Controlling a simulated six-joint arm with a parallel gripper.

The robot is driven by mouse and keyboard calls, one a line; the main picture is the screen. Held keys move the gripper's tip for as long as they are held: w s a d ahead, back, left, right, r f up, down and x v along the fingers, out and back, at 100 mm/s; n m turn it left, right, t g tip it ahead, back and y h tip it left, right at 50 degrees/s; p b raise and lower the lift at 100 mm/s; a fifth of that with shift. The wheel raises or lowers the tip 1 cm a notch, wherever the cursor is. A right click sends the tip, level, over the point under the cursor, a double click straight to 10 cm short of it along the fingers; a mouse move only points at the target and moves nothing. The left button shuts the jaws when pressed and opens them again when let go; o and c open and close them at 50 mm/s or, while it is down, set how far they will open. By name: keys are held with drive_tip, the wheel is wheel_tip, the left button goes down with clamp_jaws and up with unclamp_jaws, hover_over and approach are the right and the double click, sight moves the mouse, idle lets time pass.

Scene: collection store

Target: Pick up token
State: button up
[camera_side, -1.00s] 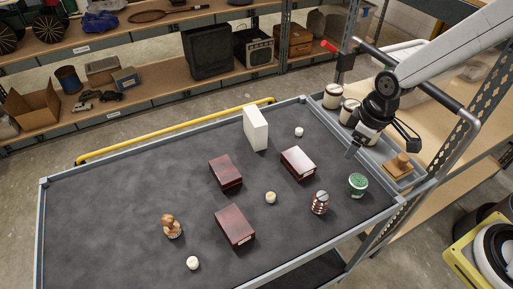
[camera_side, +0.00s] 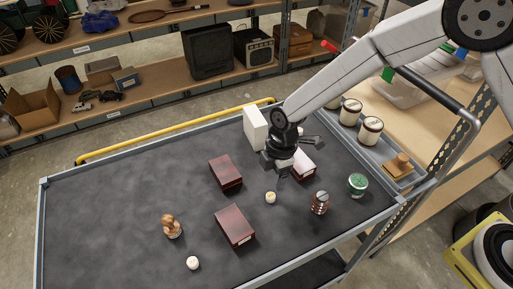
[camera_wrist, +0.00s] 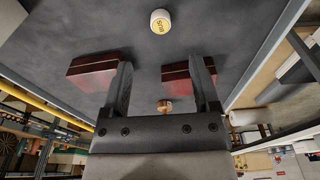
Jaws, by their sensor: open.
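Small round cream tokens lie on the dark cart top. One token (camera_side: 271,197) is near the middle, just in front of my gripper (camera_side: 284,172). Another token (camera_side: 193,263) is near the front edge. A third pale one (camera_side: 300,130) shows only partly beside my wrist. In the wrist view, a cream token with dark marks (camera_wrist: 160,21) is at the top centre, beyond the fingertips. My gripper (camera_wrist: 160,62) is open and empty, above the cart and apart from the token.
Dark red boxes (camera_side: 226,172) (camera_side: 235,226) lie left of my gripper; another (camera_side: 304,163) is partly behind it. A white box (camera_side: 255,128) stands behind. A striped red-brown piece (camera_side: 320,203), green tin (camera_side: 357,184) and brown figurine (camera_side: 172,226) are also there.

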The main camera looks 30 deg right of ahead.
sight(271, 195)
drive_tip(key=shift+a+f, duration=0.1)
drive_tip(key=shift+f, duration=1.15)
drive_tip(key=shift+f, duration=0.1)
drive_tip(key=shift+a+f, duration=0.2)
drive_tip(key=shift+f, duration=2.3)
clamp_jaws()
